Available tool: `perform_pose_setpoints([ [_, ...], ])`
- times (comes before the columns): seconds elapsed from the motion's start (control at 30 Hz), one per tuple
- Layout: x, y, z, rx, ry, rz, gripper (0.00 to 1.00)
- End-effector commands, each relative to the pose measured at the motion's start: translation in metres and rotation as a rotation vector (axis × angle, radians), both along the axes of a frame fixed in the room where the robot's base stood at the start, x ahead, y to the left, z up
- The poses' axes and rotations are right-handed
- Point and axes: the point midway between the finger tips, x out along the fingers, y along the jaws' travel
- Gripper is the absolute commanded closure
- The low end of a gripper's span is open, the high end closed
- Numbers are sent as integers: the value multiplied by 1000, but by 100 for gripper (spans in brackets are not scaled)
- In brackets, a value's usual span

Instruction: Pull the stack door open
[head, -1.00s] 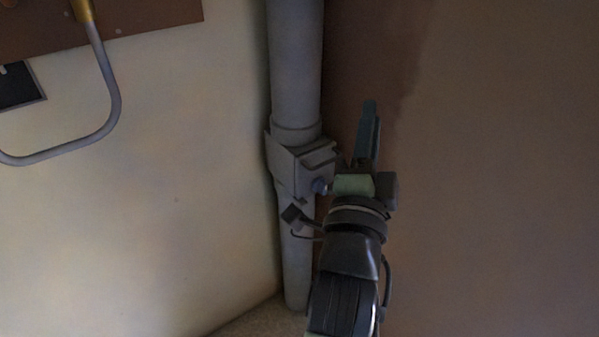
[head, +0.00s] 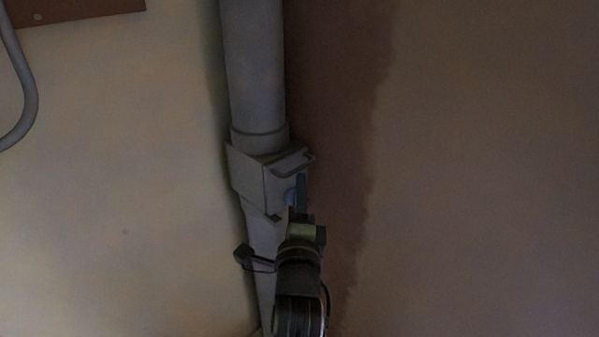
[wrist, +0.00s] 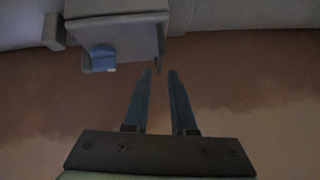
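The grey stack (head: 255,75) runs down the corner, with a grey box (head: 250,182) partway along it. The stack door (head: 279,173) seems to be the box's front panel, with a thin bar handle (head: 300,166) near its top. It looks closed. A blue part shows low on the box in the wrist view (wrist: 103,57). My gripper (head: 301,180) is in front of the door, near the handle. In the wrist view its two fingers (wrist: 160,72) are apart and empty. Their tips are just short of the box edge; contact does not show.
A pale wall (head: 120,190) lies left of the stack and a brown plaster wall (head: 470,180) lies right of it. A curved grey tube (head: 25,95) and a brown board (head: 75,10) are at upper left. The space right of my gripper is clear.

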Motion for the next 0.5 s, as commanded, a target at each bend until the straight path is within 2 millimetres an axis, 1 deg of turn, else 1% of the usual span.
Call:
perform_pose_setpoints([
  [0.03, 10, -1, 0, 0, -3, -1, 76],
  [0.2, 36, -1, 4, 0, -3, -1, 76],
  [0.33, 51, -1, 6, -1, -2, 0, 76],
  [0.5, 61, -1, 8, -1, -1, 0, 76],
])
